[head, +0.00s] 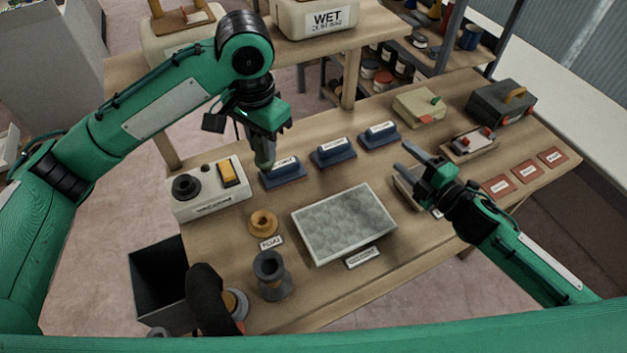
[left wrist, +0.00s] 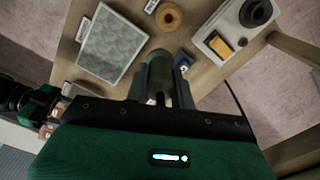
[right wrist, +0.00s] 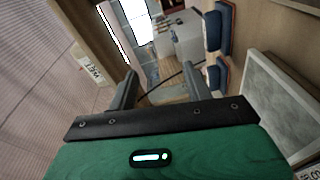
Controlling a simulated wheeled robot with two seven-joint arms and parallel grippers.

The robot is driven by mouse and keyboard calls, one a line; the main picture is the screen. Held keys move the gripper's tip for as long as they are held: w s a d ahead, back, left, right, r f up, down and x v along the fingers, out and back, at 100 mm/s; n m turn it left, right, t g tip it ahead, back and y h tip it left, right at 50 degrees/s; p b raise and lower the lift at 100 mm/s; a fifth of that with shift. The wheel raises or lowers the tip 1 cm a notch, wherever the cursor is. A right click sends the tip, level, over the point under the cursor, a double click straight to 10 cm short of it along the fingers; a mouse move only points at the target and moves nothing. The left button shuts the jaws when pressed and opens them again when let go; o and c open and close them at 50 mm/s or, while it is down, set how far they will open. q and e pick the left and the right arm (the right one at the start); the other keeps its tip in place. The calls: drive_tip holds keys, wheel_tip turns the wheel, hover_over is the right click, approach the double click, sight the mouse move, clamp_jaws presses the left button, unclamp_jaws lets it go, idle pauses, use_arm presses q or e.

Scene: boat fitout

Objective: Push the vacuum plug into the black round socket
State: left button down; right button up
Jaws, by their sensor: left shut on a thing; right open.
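The vacuum plug (head: 265,156), a grey-green cylinder, points down from my left gripper (head: 263,138). The left gripper is shut on it, and the plug also shows between its fingers in the left wrist view (left wrist: 160,74). The black round socket (head: 186,186) is on top of the white vacuum box (head: 212,200), left of the plug and apart from it. In the left wrist view the socket (left wrist: 256,12) is at the top right. My right gripper (head: 405,160) is open and empty above the right part of the bench; its spread fingers show in the right wrist view (right wrist: 160,82).
A yellow switch (head: 228,173) stands beside the socket. Blue sanding blocks (head: 333,153) stand in a row, the left one close by the plug. A grey textured panel (head: 344,222), an orange ring (head: 263,222) and a dark spool-like part (head: 270,275) lie nearer.

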drive_tip(key=s+a+r+m+g+y, duration=0.1)
drive_tip(key=s+a+r+m, duration=0.2)
drive_tip(key=a, duration=0.4)
drive_tip(key=s+a+r+m+y, duration=0.1)
drive_tip(key=s+a+r+m, duration=0.1)
drive_tip(key=a+m, duration=0.4)
drive_tip(key=m+g+y, duration=0.3)
approach(260, 159)
drive_tip(key=x, duration=1)
drive_tip(key=shift+w+r, duration=0.1)
drive_tip(key=shift+w, duration=0.45)
drive_tip(key=c, duration=1.1)
use_arm(q)
drive_tip(key=c, duration=1.1)
unclamp_jaws()
use_arm(e)
drive_tip(key=shift+s, duration=0.1)
use_arm(q)
drive_tip(key=shift+w+a, duration=0.1)
